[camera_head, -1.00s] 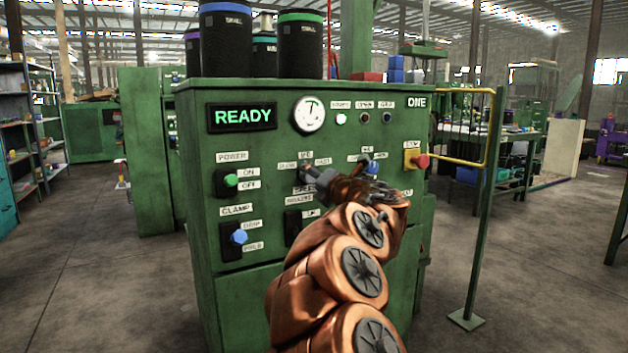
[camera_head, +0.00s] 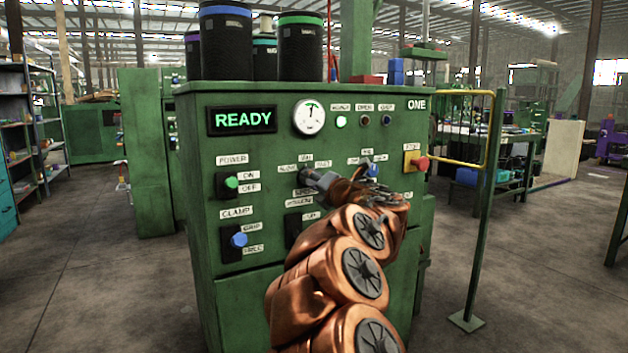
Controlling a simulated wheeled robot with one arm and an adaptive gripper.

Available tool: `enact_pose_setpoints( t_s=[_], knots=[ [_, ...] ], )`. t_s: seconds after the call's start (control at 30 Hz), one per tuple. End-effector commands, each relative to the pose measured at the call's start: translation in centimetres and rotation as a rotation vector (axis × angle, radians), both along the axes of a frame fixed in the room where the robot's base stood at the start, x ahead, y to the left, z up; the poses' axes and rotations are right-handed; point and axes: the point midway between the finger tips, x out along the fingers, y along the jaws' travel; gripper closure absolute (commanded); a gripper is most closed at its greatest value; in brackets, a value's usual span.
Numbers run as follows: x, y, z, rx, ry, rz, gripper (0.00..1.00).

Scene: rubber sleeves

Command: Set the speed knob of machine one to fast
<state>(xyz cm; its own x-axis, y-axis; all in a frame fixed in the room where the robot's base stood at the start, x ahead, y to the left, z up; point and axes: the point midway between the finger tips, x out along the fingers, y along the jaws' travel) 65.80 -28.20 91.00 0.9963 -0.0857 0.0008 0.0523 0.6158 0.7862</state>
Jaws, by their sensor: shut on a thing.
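The green machine marked ONE (camera_head: 270,95) stands straight ahead with a lit READY sign (camera_head: 243,119). Its speed knob (camera_head: 304,174) is a small dark knob on the upper middle of the panel, between a SLOW label at its left and another small label at its right. My gripper (camera_head: 312,178) reaches in from the lower right and is shut on the knob. The fingers hide much of the knob, so its pointing direction cannot be read.
Near the gripper are a blue knob (camera_head: 374,170) and a red stop button (camera_head: 421,163) on a yellow plate. A green power button (camera_head: 232,182) and a blue clamp knob (camera_head: 239,239) sit at the left. A yellow rail (camera_head: 465,164) stands at the right.

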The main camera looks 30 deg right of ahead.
Motion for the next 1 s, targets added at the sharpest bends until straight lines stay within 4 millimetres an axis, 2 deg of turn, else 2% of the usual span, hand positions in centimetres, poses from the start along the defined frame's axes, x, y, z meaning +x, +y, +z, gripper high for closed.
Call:
enact_pose_setpoints(
  t_s=[0.27, 0.7, 1.0],
  knots=[
    [0.05, 0.03, 0.48, 0.159, -0.009, 0.001, 0.95],
    [0.01, -0.03, 0.44, 0.549, -0.043, -0.002, 0.95],
    [0.04, 0.05, 0.35, 0.745, -0.062, 0.002, 0.95]
  ],
)
